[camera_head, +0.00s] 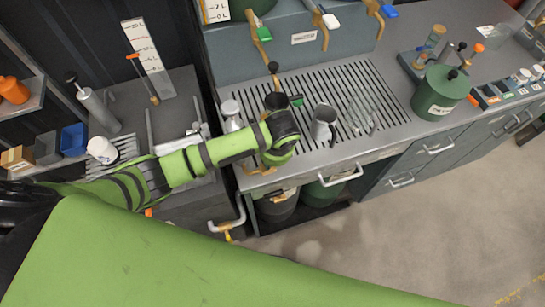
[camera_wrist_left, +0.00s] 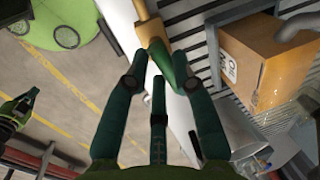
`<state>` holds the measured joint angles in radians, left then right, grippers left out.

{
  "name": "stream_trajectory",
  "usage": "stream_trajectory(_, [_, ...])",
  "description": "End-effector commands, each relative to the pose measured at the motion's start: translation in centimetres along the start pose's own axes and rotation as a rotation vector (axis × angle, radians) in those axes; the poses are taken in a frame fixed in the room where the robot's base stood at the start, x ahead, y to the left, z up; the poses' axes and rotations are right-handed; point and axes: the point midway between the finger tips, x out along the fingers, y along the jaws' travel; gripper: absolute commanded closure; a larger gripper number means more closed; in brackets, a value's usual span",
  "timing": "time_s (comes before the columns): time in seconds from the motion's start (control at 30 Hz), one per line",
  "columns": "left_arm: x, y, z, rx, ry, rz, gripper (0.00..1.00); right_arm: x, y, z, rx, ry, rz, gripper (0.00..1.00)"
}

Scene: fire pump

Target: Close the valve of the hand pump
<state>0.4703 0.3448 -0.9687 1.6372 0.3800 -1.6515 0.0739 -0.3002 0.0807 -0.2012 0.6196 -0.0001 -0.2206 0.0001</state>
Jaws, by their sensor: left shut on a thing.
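In the left wrist view, a brass valve (camera_wrist_left: 150,30) with a green lever (camera_wrist_left: 174,68) lies at the fingertips. In the head view my left arm comes in from the left and reaches the counter's front edge. The fingertips and the gripped lever are not clearly visible there. A black-and-green part (camera_wrist_left: 15,115) at the left edge of the wrist view looks like my right gripper.
A slatted counter (camera_head: 394,105) holds a metal jug (camera_head: 323,124) and a glass jug (camera_head: 361,112). A green canister (camera_head: 441,93) stands at right. In the wrist view a cardboard box (camera_wrist_left: 262,58) is close on the right. Open floor (camera_head: 410,225) lies in front of the counter.

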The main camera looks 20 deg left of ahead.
Motion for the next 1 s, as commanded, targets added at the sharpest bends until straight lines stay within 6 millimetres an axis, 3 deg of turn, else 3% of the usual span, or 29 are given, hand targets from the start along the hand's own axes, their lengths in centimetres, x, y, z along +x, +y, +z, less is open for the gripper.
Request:
stream_trajectory(0.53, [-0.06,-0.01,-0.10,0.024,0.009,-0.001,1.00,0.00,-0.11,0.01,0.002,0.000,-0.001,1.00])
stream_trajectory(0.57, [-0.06,-0.01,-0.10,0.023,0.009,-0.001,0.66,0.00,-0.11,0.01,0.002,0.000,-0.001,1.00])
stream_trajectory(0.6, [-0.06,-0.01,-0.09,0.023,0.009,-0.001,0.50,0.00,-0.11,0.01,0.002,0.001,-0.001,1.00])
stream_trajectory(1.0, [-0.40,0.04,-0.08,0.023,0.008,0.000,0.50,0.00,0.01,-0.01,0.002,0.001,0.000,1.00])
